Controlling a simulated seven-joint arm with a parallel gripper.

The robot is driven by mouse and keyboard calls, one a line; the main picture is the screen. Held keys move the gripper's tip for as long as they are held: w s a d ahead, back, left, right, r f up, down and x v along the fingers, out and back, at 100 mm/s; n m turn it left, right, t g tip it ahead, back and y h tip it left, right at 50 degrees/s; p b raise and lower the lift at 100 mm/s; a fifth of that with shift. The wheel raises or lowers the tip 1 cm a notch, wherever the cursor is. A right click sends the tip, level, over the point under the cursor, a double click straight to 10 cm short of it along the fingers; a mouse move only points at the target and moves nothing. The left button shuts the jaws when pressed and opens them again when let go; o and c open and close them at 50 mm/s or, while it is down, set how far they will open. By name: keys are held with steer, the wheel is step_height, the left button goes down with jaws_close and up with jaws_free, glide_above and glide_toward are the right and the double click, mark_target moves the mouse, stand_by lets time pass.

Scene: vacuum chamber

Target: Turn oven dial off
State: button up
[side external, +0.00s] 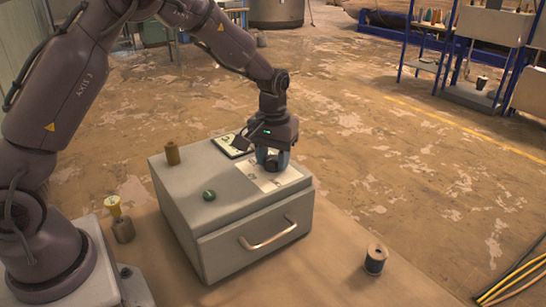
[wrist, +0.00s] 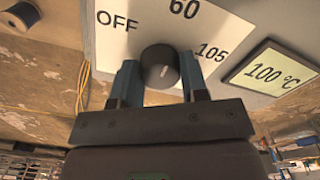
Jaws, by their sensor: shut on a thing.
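The oven dial (wrist: 158,66) is a round black knob with a short pale mark, on a white panel (wrist: 112,38) printed OFF at left, 60 at top and 105 at right. The mark sits right of the dial's centre; its exact direction is hard to tell. My gripper (wrist: 157,80) has its two blue fingers on either side of the dial and is shut on it. In the side view my gripper (side external: 272,160) reaches down onto the top of the grey oven (side external: 222,215), hiding most of the dial. The display (wrist: 268,72) reads 100 °C.
A dark blue spool (side external: 375,259) stands on the table at right. More spools (side external: 123,230) stand left of the oven.

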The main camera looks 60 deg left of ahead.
mark_target(273, 158)
steer(key=n, duration=0.6)
steer(key=shift+n, duration=0.3)
steer(key=n, duration=0.5)
steer(key=shift+n, duration=0.3)
steer(key=o, duration=0.9)
step_height(273, 158, up, 13)
steer(key=shift+r, duration=0.1)
stand_by(0.4)
